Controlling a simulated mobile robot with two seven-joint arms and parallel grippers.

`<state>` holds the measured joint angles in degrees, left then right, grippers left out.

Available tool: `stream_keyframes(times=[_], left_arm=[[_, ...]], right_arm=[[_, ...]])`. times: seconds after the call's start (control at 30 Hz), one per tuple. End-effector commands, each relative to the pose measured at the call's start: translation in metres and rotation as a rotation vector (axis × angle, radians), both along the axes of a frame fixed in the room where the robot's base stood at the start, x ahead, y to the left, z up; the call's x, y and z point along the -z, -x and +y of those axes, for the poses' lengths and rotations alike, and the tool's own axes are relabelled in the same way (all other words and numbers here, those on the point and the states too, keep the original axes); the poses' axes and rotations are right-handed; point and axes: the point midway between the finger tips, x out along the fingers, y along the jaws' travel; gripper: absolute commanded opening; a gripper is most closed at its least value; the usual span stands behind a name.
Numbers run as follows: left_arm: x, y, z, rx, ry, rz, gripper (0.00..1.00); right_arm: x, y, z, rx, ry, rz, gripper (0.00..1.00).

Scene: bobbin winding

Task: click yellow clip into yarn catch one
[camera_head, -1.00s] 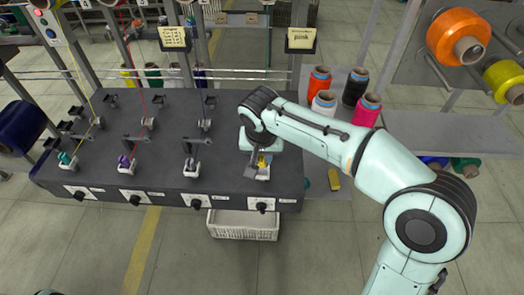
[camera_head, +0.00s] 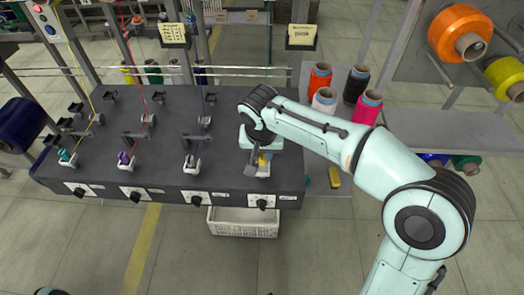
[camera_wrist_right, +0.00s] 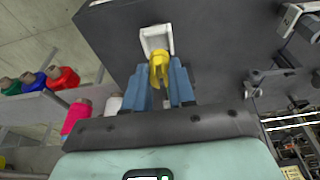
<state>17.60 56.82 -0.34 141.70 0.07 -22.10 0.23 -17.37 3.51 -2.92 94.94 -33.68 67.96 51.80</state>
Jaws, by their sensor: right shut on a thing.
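The yellow clip (camera_wrist_right: 159,68) is between the two blue fingers of my right gripper (camera_wrist_right: 162,85) in the right wrist view. Its far end meets a white bracket (camera_wrist_right: 155,38) on the dark machine top; I cannot tell whether it is fully seated. In the head view the right gripper (camera_head: 257,163) is over the rightmost station, with a bit of the yellow clip (camera_head: 263,160) showing and the white bracket (camera_head: 263,171) just below it. The left gripper is not in view.
The dark winding machine (camera_head: 165,106) carries several stations with levers and bobbins to the left. Coloured yarn cones, including a pink cone (camera_head: 366,109), stand at the right. A white crate (camera_head: 243,222) sits below the front edge. A yellow block (camera_head: 334,177) lies right of the machine.

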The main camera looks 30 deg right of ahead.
Motion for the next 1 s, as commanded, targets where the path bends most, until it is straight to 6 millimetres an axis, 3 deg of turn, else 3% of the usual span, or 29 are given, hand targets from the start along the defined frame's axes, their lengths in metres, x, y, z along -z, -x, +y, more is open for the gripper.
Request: stream_keyframes(times=[1.0], left_arm=[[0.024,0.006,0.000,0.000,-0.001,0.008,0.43]], right_arm=[[0.032,0.001,0.000,0.000,0.000,0.000,0.00]])
